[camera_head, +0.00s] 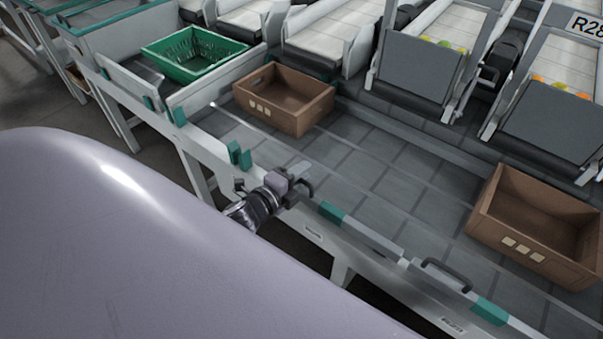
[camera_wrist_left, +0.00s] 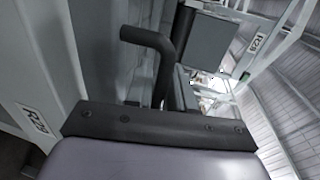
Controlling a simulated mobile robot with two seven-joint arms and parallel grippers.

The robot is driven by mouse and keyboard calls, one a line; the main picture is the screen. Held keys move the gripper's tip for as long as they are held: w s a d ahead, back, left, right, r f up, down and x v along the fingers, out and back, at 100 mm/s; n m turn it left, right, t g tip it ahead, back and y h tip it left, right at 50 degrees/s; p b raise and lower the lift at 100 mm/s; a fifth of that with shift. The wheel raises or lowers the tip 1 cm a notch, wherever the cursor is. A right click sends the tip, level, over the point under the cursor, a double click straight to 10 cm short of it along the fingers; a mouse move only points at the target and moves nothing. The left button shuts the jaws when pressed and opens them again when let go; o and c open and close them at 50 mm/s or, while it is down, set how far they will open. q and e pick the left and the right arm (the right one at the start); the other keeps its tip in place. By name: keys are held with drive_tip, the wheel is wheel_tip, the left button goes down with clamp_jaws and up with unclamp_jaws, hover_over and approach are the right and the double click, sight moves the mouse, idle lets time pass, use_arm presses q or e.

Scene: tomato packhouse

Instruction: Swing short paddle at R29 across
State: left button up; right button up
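My left gripper (camera_head: 289,183) is at the near side rail of the belt, beside a bent black handle (camera_head: 306,188). A bent black handle (camera_wrist_left: 150,42) also stands close in front of the gripper's mount in the left wrist view. The fingers are too small or hidden to tell whether they are shut on it. A short pale paddle (camera_head: 365,234) with a teal end lies along the rail to the right. A small plate (camera_wrist_left: 36,121) in the wrist view seems to read R29. My right gripper is not in view.
A brown crate (camera_head: 245,101) stands on the grey belt (camera_head: 375,165) beyond the gripper, and another brown crate (camera_head: 480,222) stands at right. A green basket (camera_head: 170,68) is at the back left. Another black handle (camera_head: 447,272) is on the rail. A sign (camera_head: 586,25) reads R28.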

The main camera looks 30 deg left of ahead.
use_arm(q)
drive_tip(key=shift+w, duration=0.2)
clamp_jaws()
drive_tip(key=shift+w, duration=0.15)
